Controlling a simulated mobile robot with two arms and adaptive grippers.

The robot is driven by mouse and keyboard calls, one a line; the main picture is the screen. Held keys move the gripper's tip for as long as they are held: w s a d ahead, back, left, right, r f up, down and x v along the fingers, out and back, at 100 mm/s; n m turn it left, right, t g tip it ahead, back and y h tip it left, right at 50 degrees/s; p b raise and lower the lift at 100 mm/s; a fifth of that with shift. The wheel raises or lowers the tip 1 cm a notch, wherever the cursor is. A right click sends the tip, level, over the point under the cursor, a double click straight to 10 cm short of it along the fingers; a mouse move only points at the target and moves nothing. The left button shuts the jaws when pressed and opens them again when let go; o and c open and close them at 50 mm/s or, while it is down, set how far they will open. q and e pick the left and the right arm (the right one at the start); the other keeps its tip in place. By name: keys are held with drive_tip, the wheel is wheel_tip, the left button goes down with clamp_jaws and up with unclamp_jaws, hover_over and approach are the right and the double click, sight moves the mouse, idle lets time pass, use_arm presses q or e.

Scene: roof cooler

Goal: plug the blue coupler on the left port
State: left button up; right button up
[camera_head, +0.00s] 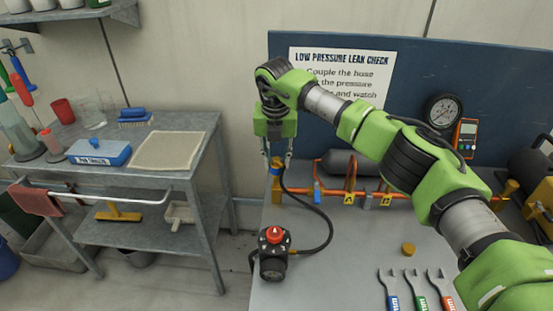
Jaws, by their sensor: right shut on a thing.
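My right gripper (276,158) hangs down from its green arm over the left end of the pipe manifold. It is shut on the blue coupler (275,161), which is small and mostly hidden between the fingers. A black hose (326,222) runs from just below these fingers to a black device with a red knob (272,251). The brass-coloured left end (276,184) of the manifold stands directly below the gripper. I cannot tell whether coupler and port touch. My left gripper is not in view.
The orange manifold pipe (345,196) runs right along the bench (335,280), with yellow A and B tags. A grey cylinder (338,163), pressure gauge (443,111) and several wrenches (416,285) are nearby. A metal cart (195,135) stands left. The front bench middle is clear.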

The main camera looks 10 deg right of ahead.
drive_tip(key=shift+s+f+b, duration=0.1)
drive_tip(key=shift+f+b, duration=0.55)
drive_tip(key=shift+f, duration=0.5)
idle(0.6)
drive_tip(key=o, duration=1.2)
drive_tip(key=shift+o, duration=0.2)
